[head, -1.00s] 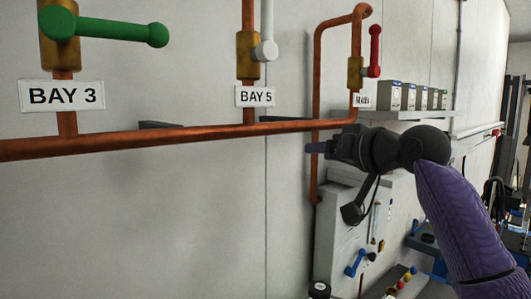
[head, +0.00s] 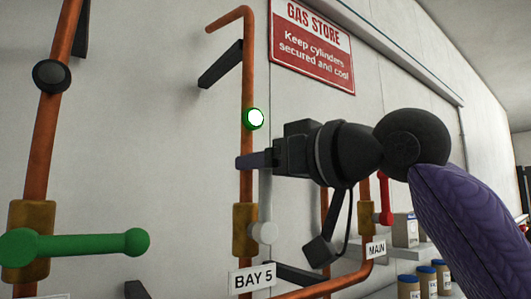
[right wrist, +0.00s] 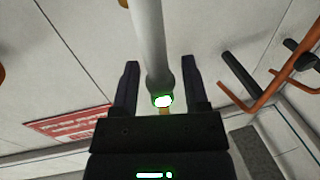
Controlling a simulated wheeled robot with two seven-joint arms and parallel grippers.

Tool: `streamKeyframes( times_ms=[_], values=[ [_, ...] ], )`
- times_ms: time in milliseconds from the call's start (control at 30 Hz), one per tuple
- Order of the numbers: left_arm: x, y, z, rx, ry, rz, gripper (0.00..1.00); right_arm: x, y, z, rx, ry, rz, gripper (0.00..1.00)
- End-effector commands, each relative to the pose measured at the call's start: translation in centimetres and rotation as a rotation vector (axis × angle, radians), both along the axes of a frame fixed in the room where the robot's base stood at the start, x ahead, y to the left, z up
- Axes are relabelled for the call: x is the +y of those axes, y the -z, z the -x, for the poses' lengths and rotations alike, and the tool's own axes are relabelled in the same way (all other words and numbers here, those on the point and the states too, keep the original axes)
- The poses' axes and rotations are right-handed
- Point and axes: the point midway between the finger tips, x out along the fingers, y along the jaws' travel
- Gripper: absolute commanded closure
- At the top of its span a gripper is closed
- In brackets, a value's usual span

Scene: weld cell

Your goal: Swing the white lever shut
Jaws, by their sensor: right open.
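The white lever (head: 265,190) is on the brass valve (head: 243,230) of the BAY 5 pipe (head: 247,80). It points up from its pivot, roughly parallel to the pipe, and its upper part is hidden behind my right gripper. My right gripper (head: 243,162) is open, its fingers reaching left across the lever's upper part. In the right wrist view the white lever (right wrist: 150,40) runs between the two spread fingers of the gripper (right wrist: 159,68), with gaps on both sides. My left gripper is not in view.
A lit green-rimmed lamp (head: 254,118) is on the BAY 5 pipe just above my gripper. A green lever (head: 85,243) sticks out sideways at left. A red lever (head: 385,198) stands upright at the MAIN valve. Dark brackets (head: 220,65) jut from the wall.

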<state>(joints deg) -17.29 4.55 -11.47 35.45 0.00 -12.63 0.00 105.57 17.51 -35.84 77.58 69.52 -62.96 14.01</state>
Motion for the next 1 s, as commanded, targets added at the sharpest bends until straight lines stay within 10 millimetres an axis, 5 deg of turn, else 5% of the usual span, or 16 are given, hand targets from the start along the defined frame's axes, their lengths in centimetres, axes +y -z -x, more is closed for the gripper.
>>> streamKeyframes(
  times_ms=[133, 400, 1000],
  values=[
    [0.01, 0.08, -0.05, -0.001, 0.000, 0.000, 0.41, -0.02, 0.07, 0.01, 0.000, 0.000, 0.000, 0.44],
    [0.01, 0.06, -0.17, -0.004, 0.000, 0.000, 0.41, -0.05, 0.04, 0.02, 0.000, 0.001, 0.000, 1.00],
    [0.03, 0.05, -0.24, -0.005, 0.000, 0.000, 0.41, -0.08, -0.01, 0.03, -0.001, 0.001, -0.001, 1.00]
  ],
)
